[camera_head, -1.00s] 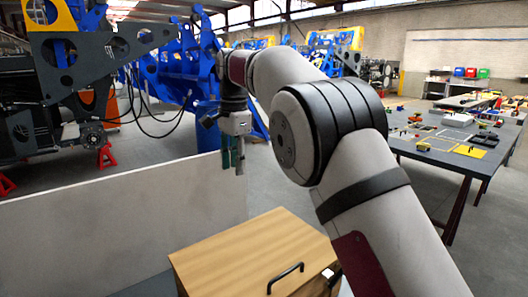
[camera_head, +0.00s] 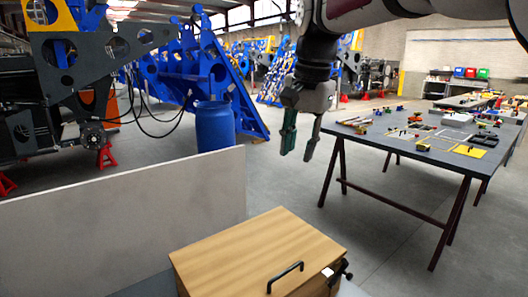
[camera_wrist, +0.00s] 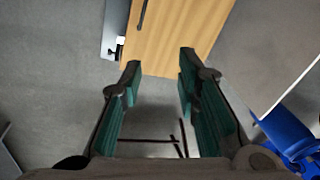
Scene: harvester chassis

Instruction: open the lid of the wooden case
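The wooden case (camera_head: 240,255) has a light wood lid that is shut, with a black bar handle (camera_head: 285,277) near its front edge. In the wrist view the case (camera_wrist: 172,38) shows at the top, with part of its handle (camera_wrist: 142,14) at the upper edge. My gripper (camera_head: 297,150) hangs fingers down, above and behind the case's right part in the head view, touching nothing. In the wrist view my gripper (camera_wrist: 160,62) has its green-padded fingers wide apart with nothing between them. The lower part of the case is cut off by the head view's bottom edge.
A grey panel (camera_head: 120,225) stands left of and behind the case. A dark work table (camera_head: 400,140) with parts on it is at the right. A blue barrel (camera_head: 213,125) stands behind the panel. Floor between case and table is clear.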

